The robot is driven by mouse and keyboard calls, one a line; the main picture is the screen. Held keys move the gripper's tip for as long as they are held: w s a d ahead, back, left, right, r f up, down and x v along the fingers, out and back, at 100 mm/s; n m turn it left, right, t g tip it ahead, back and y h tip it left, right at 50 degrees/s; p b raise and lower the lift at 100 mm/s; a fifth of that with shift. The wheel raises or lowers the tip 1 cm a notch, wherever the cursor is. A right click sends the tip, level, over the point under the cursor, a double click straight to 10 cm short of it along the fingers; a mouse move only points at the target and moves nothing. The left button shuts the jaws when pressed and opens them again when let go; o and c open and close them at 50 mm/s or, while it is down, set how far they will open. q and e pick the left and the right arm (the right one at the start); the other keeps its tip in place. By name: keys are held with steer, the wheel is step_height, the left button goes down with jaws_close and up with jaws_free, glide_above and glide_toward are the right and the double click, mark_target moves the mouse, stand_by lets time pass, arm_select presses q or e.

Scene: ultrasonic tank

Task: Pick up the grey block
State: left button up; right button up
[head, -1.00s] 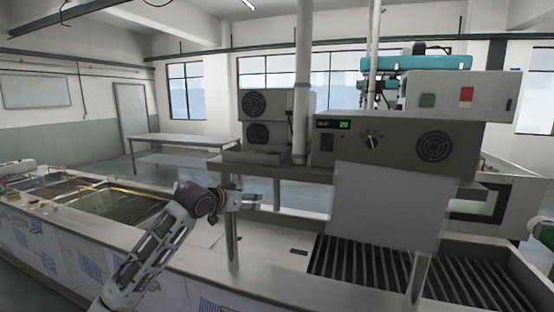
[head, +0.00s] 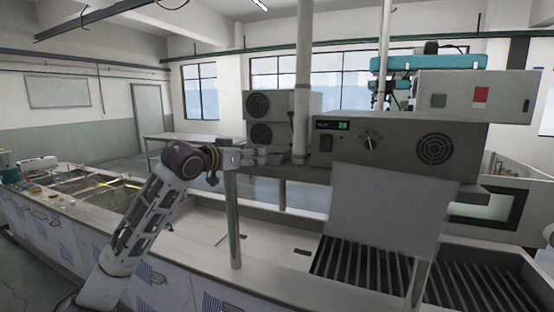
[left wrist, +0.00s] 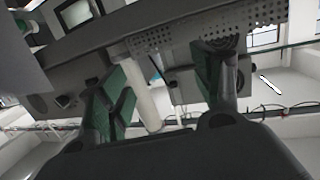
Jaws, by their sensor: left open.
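I cannot single out a separate loose grey block for sure. A grey box with two round fan grilles (head: 283,118) stands on the raised shelf, left of a white pipe. My left gripper (head: 270,158) is at the shelf's left end, low in front of that box, pointing right. In the left wrist view its two fingers with green pads (left wrist: 162,95) are apart, with the pale pipe showing between them and no object visibly held. Whether the gripper touches the shelf or box is unclear. My right gripper is not in view.
A wider grey control unit (head: 395,145) with a green display sits right of the white pipe (head: 301,80). A metal post (head: 233,220) supports the shelf below my gripper. A ribbed tank (head: 370,268) lies at lower right. The bench top (head: 190,240) around the post is mostly clear.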

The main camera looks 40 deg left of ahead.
arm_select(q)
steer(key=shift+a, duration=0.15)
steer(key=p, duration=0.2)
glide_toward(275, 157)
steer(key=w+a+r, duration=0.1)
steer(key=w, duration=0.2)
steer(key=shift+w+a, duration=0.35)
steer(key=shift+w, duration=0.2)
steer(key=shift+w+f+p, duration=0.2)
steer(key=shift+w+p, duration=0.1)
steer(key=shift+w, duration=0.3)
